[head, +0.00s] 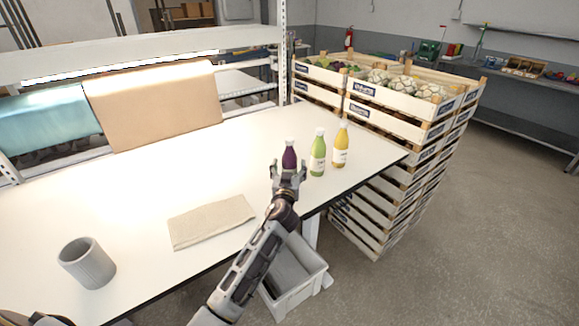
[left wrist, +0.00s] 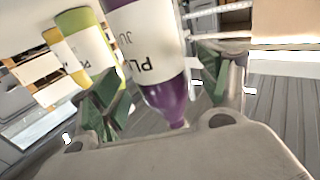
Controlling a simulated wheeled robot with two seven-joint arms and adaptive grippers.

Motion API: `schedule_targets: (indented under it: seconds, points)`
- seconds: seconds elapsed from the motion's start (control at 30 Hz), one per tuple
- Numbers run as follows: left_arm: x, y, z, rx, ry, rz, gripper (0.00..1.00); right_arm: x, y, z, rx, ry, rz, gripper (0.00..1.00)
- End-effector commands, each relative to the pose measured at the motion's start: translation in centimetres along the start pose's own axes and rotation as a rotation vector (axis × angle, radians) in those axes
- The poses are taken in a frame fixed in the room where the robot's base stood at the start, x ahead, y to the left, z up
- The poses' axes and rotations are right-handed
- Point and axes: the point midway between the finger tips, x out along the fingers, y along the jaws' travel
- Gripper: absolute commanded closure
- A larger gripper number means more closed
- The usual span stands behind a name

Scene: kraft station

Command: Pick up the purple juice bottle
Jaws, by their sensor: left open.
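The purple juice bottle (head: 290,156) stands upright near the right end of the white table. In the left wrist view the bottle (left wrist: 150,50), with a white label, appears upside down between the two green-padded fingers. My left gripper (head: 288,172) is open in front of the bottle, its fingers to either side of it. In the left wrist view the gripper (left wrist: 162,92) shows a gap between the right finger and the bottle. The bottle's lower part is hidden behind the gripper in the head view. My right gripper is not in view.
A green bottle (head: 318,155) and a yellow bottle (head: 341,146) stand close to the right of the purple one. A folded cloth (head: 211,220) and a grey cup (head: 86,263) lie left on the table (head: 150,185). Stacked wooden crates (head: 400,122) stand beyond its right edge. A grey bin (head: 296,279) is below.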

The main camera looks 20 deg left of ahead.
Motion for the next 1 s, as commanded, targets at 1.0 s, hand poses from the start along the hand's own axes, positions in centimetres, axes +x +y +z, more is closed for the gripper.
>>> schedule_targets:
  seconds: [1.0]
  points:
    - [2.3, 0.0, 0.0, 0.000, -0.001, 0.000, 0.45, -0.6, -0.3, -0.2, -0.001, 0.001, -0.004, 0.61]
